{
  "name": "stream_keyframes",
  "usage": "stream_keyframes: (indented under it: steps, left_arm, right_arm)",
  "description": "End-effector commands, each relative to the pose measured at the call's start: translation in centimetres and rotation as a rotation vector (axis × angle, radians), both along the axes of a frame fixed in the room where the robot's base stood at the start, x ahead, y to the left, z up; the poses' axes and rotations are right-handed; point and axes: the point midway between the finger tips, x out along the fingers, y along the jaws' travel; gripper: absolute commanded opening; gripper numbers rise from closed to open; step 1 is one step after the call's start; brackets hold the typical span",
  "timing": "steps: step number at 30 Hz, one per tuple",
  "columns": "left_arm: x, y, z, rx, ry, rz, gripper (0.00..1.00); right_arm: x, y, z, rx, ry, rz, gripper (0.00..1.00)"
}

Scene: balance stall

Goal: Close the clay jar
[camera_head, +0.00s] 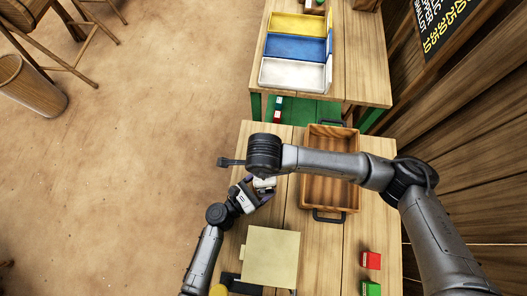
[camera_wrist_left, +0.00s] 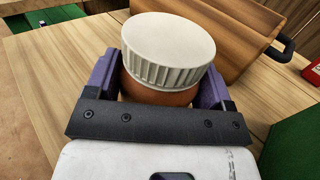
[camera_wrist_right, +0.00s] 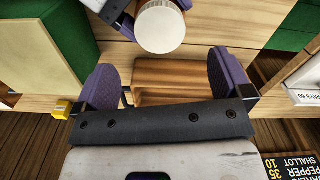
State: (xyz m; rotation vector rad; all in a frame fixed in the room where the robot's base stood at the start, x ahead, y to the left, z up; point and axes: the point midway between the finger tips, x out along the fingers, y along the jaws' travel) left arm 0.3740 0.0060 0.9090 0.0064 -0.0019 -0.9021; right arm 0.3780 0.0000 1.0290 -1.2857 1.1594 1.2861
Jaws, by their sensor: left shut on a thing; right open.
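The clay jar (camera_wrist_left: 150,92) is orange-brown and sits between the purple fingers of my left gripper (camera_wrist_left: 160,78), which is shut on it. A white ribbed lid (camera_wrist_left: 168,45) covers its top; I cannot tell if it is fully seated. In the head view the lid (camera_head: 264,184) shows just below my right wrist. In the right wrist view the lid (camera_wrist_right: 160,28) faces the camera, beyond the fingertips of my right gripper (camera_wrist_right: 167,68).
A wooden tray (camera_head: 313,210) with dark handles stands right of the jar, partly under my right arm. A beige board (camera_head: 271,258) lies at the front. Red (camera_head: 371,260) and green (camera_head: 371,288) boxes stand front right. Coloured bins (camera_head: 297,47) stand on the far table.

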Motion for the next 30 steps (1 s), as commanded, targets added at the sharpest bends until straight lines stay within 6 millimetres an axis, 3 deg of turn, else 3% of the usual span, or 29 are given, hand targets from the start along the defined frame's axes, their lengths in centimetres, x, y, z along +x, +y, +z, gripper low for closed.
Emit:
stream_keyframes:
  steps: [3,9,23,24,30]
  left_arm:
    - [0.0,0.0,-0.1,0.001,0.000,0.000,0.09]
    - [0.0,0.0,-0.1,0.001,0.000,0.000,0.09]
    - [0.0,0.0,-0.1,0.001,0.000,0.001,0.09]
    - [0.0,0.0,-0.1,0.001,0.000,0.001,0.78]
    - [0.0,0.0,0.0,0.001,0.001,0.000,0.98]
  right_arm:
    - [0.0,0.0,2.0,0.001,-0.003,0.001,0.97]
    - [0.0,0.0,4.1,0.001,-0.002,0.000,0.97]
    - [0.0,0.0,4.9,0.000,-0.001,0.000,0.97]
    - [0.0,0.0,4.9,0.000,-0.001,0.000,0.97]
    - [0.0,0.0,4.9,0.000,-0.001,0.000,0.97]
